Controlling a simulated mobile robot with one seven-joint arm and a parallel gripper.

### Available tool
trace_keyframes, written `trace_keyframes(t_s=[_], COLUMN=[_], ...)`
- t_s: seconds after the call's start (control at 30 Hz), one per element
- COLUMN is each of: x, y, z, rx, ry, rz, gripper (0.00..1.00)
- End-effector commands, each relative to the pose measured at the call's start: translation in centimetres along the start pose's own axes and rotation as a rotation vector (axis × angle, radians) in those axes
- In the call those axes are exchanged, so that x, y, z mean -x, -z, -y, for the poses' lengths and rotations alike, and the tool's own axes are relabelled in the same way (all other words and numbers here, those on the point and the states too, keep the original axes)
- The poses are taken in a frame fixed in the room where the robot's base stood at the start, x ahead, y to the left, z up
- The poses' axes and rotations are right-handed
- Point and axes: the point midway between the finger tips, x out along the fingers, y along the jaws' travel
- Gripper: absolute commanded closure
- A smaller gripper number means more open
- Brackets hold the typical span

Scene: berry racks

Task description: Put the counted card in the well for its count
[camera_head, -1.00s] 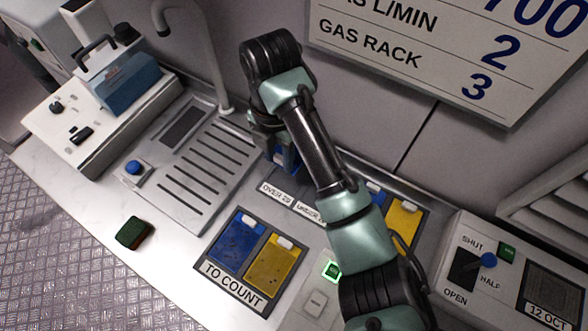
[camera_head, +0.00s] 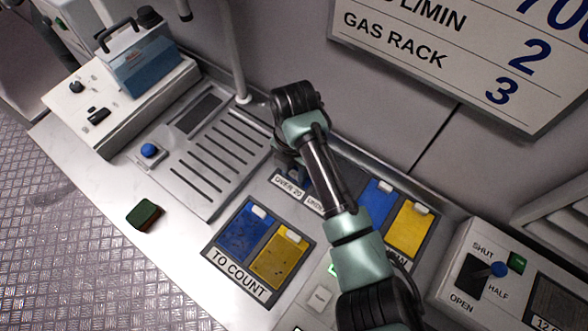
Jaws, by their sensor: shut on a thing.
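My gripper (camera_head: 296,178) is mostly hidden behind my wrist and forearm, low over the wells behind the "OVER 20" label (camera_head: 288,186). It is shut on a blue card (camera_head: 305,188), of which only a sliver shows. The card is at or just above these wells; I cannot tell whether it touches the bottom. The neighbouring "UNDER" label (camera_head: 314,205) is partly covered by my arm. The "TO COUNT" tray (camera_head: 238,273) in front holds a blue card (camera_head: 246,233) and a yellow card (camera_head: 280,259), each with a white tab.
At the right, another tray holds a blue card (camera_head: 374,204) and a yellow card (camera_head: 411,229); its label is mostly hidden. A control box with a blue-knobbed lever (camera_head: 498,269) stands beyond it. A slotted drainer (camera_head: 215,160) and a green block (camera_head: 145,214) lie left.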

Motion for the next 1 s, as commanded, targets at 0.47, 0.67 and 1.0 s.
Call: trace_keyframes(t_s=[0.47,0.67,1.0], x=[-0.3,0.0,5.8], y=[0.0,0.0,-0.1], z=[0.0,0.0,-0.1], rx=[-0.001,-0.001,0.001], ry=[0.001,0.001,-0.003], rz=[0.000,0.000,0.004], gripper=[0.32,0.32,0.32])
